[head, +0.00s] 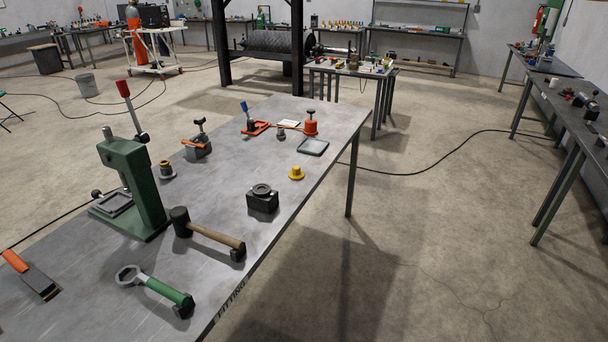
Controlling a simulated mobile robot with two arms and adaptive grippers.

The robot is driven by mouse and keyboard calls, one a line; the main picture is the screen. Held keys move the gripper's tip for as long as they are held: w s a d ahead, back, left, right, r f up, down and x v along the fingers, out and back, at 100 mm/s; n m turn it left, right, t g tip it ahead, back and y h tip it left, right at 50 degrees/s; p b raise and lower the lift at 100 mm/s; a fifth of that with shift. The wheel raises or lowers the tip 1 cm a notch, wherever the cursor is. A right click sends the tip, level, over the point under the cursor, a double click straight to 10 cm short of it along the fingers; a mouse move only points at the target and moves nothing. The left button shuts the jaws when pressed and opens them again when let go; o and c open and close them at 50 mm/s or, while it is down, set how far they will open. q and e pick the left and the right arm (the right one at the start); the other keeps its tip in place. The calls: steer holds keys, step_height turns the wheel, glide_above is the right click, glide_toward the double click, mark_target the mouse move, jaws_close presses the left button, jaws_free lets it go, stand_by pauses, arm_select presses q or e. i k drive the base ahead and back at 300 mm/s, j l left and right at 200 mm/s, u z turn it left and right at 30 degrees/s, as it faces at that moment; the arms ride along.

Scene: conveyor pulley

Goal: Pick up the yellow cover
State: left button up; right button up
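A small yellow cover (296,174), round with a wider flange at its base, sits on the grey metal table (225,170) near its right edge. It stands alone with bare table around it. Neither of my grippers shows in the head view.
A black block with a round ring (262,200) is in front of the cover. A shallow tray (313,147) and a red item (311,124) are behind it. A mallet (208,235), a green-handled wrench (155,289) and a green press (130,180) stand nearer. Open floor (430,230) lies right.

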mark_target(295, 174)
steer(key=i+l+u, duration=0.1)
steer(key=u, duration=0.35)
steer(key=i+l+u, duration=0.15)
steer(key=u, duration=0.3)
steer(key=i+l, duration=0.05)
steer(key=i, duration=0.05)
